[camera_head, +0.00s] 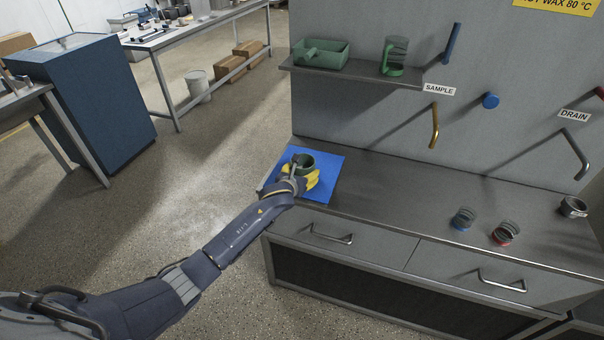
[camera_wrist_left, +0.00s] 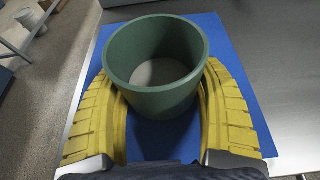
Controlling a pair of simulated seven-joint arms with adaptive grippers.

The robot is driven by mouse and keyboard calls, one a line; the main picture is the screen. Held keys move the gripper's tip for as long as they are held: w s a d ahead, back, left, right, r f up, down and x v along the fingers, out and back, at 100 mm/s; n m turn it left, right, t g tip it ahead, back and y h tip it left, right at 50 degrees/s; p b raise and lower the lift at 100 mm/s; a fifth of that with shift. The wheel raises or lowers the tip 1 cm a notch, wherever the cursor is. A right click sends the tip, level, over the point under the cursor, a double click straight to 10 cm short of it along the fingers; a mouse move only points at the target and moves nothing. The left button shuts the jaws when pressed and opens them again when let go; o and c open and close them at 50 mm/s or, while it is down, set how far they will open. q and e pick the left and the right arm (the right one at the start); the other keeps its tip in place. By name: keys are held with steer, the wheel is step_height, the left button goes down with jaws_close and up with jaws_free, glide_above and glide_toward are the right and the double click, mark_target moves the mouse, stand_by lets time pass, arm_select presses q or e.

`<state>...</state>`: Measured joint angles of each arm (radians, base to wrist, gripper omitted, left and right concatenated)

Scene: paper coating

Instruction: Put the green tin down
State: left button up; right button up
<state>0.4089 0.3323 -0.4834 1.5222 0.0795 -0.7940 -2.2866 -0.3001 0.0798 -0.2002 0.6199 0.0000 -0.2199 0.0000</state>
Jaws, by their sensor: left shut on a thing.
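The green tin (camera_head: 306,161) is an open round cup at the left end of the metal counter. In the left wrist view the tin (camera_wrist_left: 152,95) stands upright between two yellow fingers, its inside empty. My left gripper (camera_head: 298,175) is shut on it, with a finger on each side. The blue mat (camera_head: 325,178) lies on the counter under the tin; the mat (camera_wrist_left: 222,42) shows around it in the wrist view. Whether the tin's base touches the mat cannot be told. My right gripper does not show.
A shelf (camera_head: 350,75) holds a green tray (camera_head: 321,54) and a green-handled cup (camera_head: 394,57). Wall handles jut out above.

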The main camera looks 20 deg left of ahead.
arm_select(q)
steer(key=shift+f, duration=0.15)
steer(key=o, duration=1.4)
